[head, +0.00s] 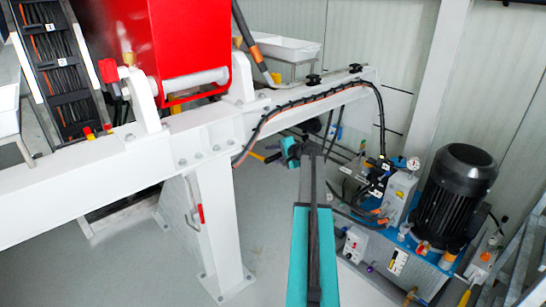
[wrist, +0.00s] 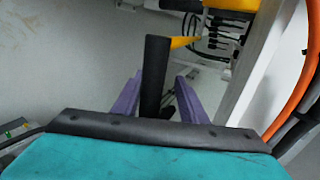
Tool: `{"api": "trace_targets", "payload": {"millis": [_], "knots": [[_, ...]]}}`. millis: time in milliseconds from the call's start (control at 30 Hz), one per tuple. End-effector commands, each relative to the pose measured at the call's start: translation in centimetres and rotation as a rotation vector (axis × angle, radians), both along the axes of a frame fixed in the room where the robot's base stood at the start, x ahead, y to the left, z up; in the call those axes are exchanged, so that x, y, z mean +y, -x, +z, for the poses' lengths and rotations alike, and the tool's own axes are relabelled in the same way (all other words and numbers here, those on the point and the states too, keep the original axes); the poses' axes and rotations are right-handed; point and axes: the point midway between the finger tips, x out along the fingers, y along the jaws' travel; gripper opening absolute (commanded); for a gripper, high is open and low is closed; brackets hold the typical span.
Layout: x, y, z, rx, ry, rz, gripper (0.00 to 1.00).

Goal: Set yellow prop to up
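The yellow prop shows in the wrist view as a yellow bar (wrist: 185,41) with a thick black grip (wrist: 156,75) pointing down toward me. In the head view a small yellow piece (head: 257,156) shows just left of the teal end of my arm, mostly hidden behind the white beam and my arm. My gripper (wrist: 160,88) has two purple fingers, spread apart, one on each side of the black grip. I see a gap beside the grip and cannot tell whether either finger touches it.
A white beam (head: 200,140) with a black and orange hose crosses the head view. A white post (head: 215,225) stands below it. A black motor (head: 455,195) and hydraulic unit stand at right. In the wrist view orange hoses (wrist: 296,90) run close at right.

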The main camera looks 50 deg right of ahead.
Motion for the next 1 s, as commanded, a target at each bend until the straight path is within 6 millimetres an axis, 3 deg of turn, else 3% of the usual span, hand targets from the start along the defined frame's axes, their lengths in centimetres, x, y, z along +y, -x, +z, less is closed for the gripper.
{"api": "trace_targets", "payload": {"millis": [467,1000], "knots": [[0.2,0.8,0.1,0.003,-0.001,0.001,0.38],[0.7,7.4,3.6,0.002,-0.001,-0.001,0.38]]}}
